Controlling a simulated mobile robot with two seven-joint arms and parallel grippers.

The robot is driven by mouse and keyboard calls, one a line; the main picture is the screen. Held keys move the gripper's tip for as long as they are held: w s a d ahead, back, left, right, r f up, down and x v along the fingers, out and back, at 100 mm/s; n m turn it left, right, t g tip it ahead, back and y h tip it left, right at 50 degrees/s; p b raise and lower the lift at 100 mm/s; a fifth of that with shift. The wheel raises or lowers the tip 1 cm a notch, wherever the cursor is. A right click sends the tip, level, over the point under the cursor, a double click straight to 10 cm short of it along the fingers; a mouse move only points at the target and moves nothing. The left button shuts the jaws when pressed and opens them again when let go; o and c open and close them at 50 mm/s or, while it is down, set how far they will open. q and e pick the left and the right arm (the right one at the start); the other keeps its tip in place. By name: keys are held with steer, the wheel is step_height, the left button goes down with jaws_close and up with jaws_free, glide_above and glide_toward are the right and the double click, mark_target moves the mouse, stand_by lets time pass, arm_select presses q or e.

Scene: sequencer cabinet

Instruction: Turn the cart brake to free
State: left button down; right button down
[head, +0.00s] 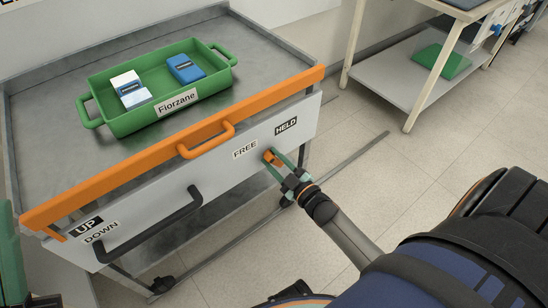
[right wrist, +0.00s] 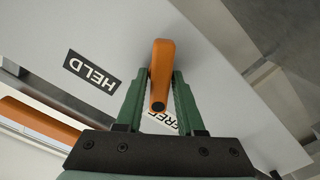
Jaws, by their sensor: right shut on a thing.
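The cart's grey front panel (head: 205,175) carries a small orange brake lever (head: 268,156) near its right end. The label FREE (head: 244,149) is left of the lever and the label HELD (head: 286,126) is above it to the right. My right gripper (head: 276,162) is shut on the lever. In the right wrist view the lever (right wrist: 162,70) stands between the two green fingers (right wrist: 158,100). There HELD (right wrist: 92,70) shows clear to the left, and FREE (right wrist: 165,122) is partly hidden by the lever and a finger.
An orange handle (head: 206,139) sits on the cart's orange front rail. A black lever (head: 150,230) by the UP and DOWN labels (head: 92,228) is at the left. A green tray (head: 125,123) with boxes stands on the cart top. Floor right of the cart is open.

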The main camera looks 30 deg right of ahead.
arm_select(q)
steer(key=shift+r, duration=0.1)
arm_select(e)
steer(key=shift+a+n, duration=0.1)
steer(key=shift+n, duration=1)
steer(key=c, duration=0.7)
jaws_free()
arm_select(q)
steer(key=shift+r, duration=0.1)
arm_select(e)
steer(key=shift+s, duration=0.1)
arm_select(q)
steer(key=w+f+n+y+p, duration=0.1)
steer(key=w+n+y+p, duration=0.1)
steer(key=y, duration=0.1)
steer(key=w+f+n+y, duration=0.1)
steer(key=shift+w+a+f+y+p, duration=0.25)
steer(key=shift+a+f+y+p, duration=0.05)
steer(key=shift+a+f+p, duration=0.1)
arm_select(e)
steer(key=s+d, duration=0.1)
steer(key=s, duration=1.1)
steer(key=shift+s, duration=0.15)
arm_select(q)
steer(key=shift+r, duration=0.1)
